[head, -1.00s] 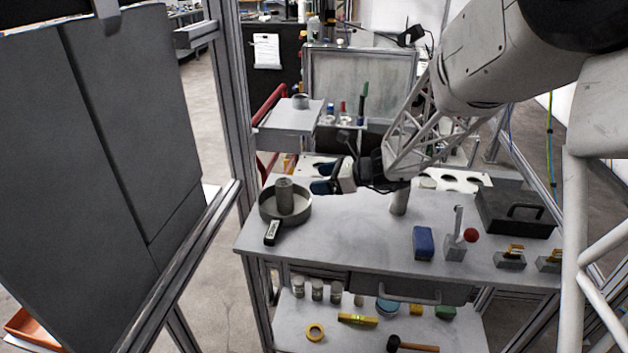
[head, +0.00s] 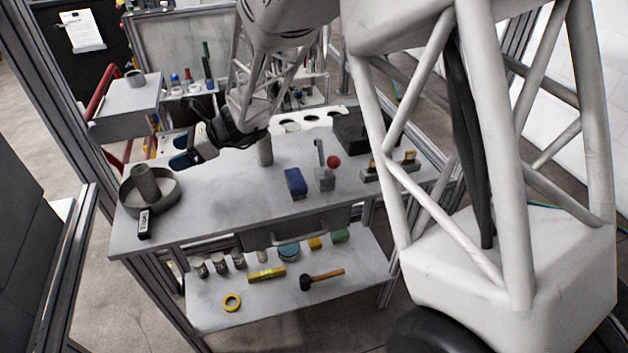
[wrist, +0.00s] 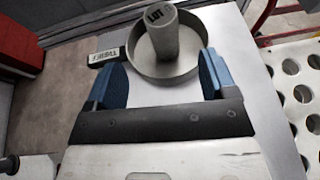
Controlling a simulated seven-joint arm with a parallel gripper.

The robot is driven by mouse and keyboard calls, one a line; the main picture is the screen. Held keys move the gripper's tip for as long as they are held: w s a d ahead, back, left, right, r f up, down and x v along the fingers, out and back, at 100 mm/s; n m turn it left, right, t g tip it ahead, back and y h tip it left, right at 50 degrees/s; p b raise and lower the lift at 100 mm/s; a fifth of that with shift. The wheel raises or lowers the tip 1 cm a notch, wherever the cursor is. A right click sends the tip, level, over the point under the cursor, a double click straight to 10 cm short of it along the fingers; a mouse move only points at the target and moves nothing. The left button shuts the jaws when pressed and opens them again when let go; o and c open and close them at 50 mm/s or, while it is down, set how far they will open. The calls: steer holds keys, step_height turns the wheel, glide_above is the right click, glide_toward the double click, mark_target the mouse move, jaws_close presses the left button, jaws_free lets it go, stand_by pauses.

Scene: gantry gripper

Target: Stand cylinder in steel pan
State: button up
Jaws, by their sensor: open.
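The grey cylinder (head: 145,183) stands upright inside the round steel pan (head: 171,201) at the left end of the workbench. In the wrist view the cylinder (wrist: 163,35) shows dark lettering on top, and the pan (wrist: 186,72) surrounds its base. The pan's dark handle (head: 144,223) points toward the front edge of the bench; it also shows in the wrist view (wrist: 104,56). My gripper (head: 180,160) is open and empty, to the right of the pan. In the wrist view its blue fingers (wrist: 163,75) are spread, with the cylinder beyond them and apart from both.
On the bench (head: 225,200), a grey post (head: 265,152), a blue box (head: 295,184) and a lever with a red knob (head: 333,162) stand to the right. A black case (head: 352,135) is at the back right. The lower shelf holds jars, tape and a hammer (head: 322,280).

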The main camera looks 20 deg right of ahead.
steer(key=s+d+r+n+h, duration=0.3)
steer(key=s+d+n, duration=0.3)
steer(key=s+d, duration=0.3)
steer(key=s+d+r+n+t+h, duration=0.1)
steer(key=s+d+r+n+h, duration=0.2)
steer(key=s+d+n+h, duration=0.3)
steer(key=s+d+r+n+h, duration=0.4)
steer(key=s+d, duration=1)
steer(key=s, duration=0.7)
steer(key=n+h, duration=0.1)
steer(key=n, duration=0.1)
steer(key=shift+s+n, duration=0.15)
steer(key=shift+n, duration=0.25)
